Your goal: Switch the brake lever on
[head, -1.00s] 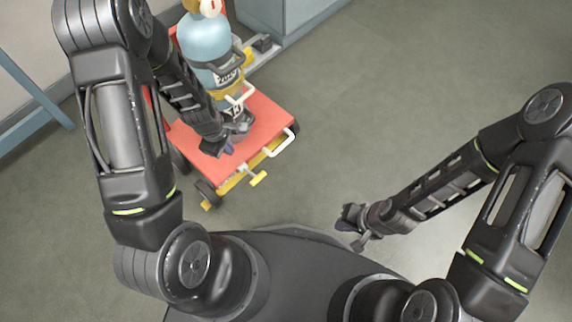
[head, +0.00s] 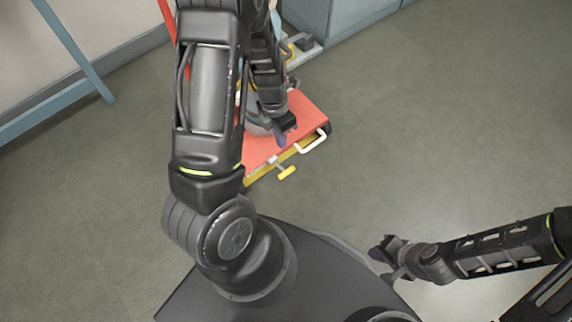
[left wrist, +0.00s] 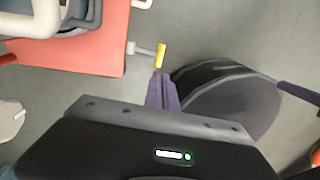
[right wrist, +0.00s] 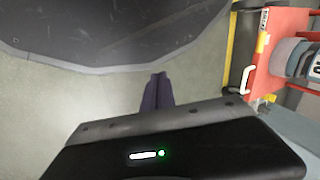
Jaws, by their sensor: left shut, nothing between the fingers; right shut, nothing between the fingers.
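The brake lever (head: 286,172) is a short rod with a yellow grip, sticking out from the front edge of the red cart (head: 310,110). In the left wrist view the yellow grip (left wrist: 160,55) shows just beyond my left fingertips. My left gripper (head: 283,138) is shut and empty, and in the head view it overlaps the cart's front part. Whether it touches the lever or is above it, I cannot tell. My right gripper (head: 385,255) is shut and empty, over the floor near my base, away from the cart.
A white handle (head: 313,140) sticks out at the cart's front right, beside the lever. My left arm hides most of the cart's load and its left side. A blue-grey cabinet (head: 345,25) stands behind. The floor to the right of the cart is clear.

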